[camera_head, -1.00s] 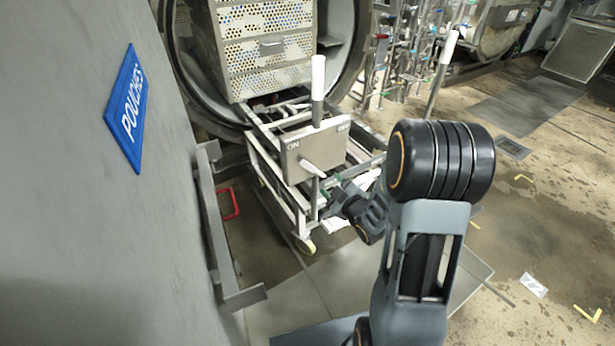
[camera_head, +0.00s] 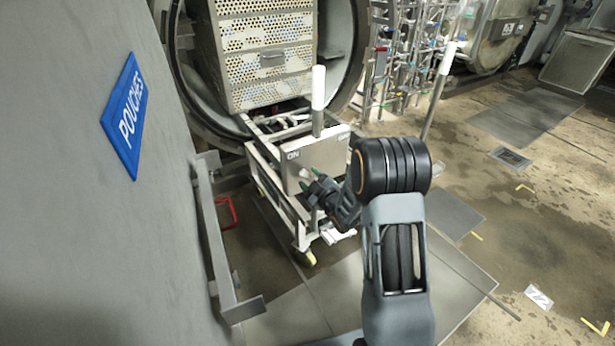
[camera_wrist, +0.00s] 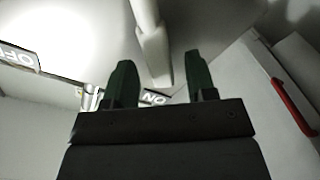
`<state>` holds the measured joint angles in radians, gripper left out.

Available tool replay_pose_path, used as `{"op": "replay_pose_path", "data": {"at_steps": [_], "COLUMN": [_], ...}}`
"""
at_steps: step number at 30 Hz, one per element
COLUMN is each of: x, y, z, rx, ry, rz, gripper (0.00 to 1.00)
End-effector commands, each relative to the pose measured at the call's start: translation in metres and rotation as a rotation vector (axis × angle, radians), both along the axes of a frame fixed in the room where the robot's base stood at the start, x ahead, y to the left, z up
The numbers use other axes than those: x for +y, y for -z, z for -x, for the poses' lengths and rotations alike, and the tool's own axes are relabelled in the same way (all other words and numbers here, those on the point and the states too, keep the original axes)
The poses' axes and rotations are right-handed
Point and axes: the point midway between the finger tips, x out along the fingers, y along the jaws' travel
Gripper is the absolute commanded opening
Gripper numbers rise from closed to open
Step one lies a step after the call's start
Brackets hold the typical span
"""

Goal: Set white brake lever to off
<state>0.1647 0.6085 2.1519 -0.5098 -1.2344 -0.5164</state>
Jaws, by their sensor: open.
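The white brake lever (camera_head: 304,172) sticks out from the front of a grey box near its ON label; much of it is hidden by my gripper. In the wrist view the lever (camera_wrist: 152,45) comes down from the top edge, in line with the gap between my two green fingers. My gripper (camera_head: 310,179) is open at the box front, and its spread fingers show in the wrist view (camera_wrist: 158,80). I cannot tell whether they touch the lever. The ON label (camera_wrist: 155,97) shows just past the fingers, and the OFF label (camera_wrist: 18,56) is at the far left.
The grey box (camera_head: 325,155) sits on a trolley frame (camera_head: 268,175) before the round autoclave opening with a perforated basket (camera_head: 265,60). White-topped posts (camera_head: 318,88) (camera_head: 447,58) rise nearby. A grey wall with a POUCHES sign (camera_head: 125,115) is left.

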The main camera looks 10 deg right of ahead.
Motion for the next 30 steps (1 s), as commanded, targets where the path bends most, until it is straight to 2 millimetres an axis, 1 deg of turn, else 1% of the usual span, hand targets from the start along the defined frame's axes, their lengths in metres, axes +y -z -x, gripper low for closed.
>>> {"op": "replay_pose_path", "data": {"at_steps": [1,6,17,30], "x": [0.002,0.005,0.006,0.006], "y": [0.000,0.000,0.000,0.000], "z": [-0.005,-0.015,-0.018,-0.018], "rx": [-0.002,0.001,0.000,0.000], "ry": [-0.001,-0.001,0.000,0.000], "rz": [0.000,-0.001,-0.001,-0.001], "gripper": [0.51,0.51,0.51,0.10]}}
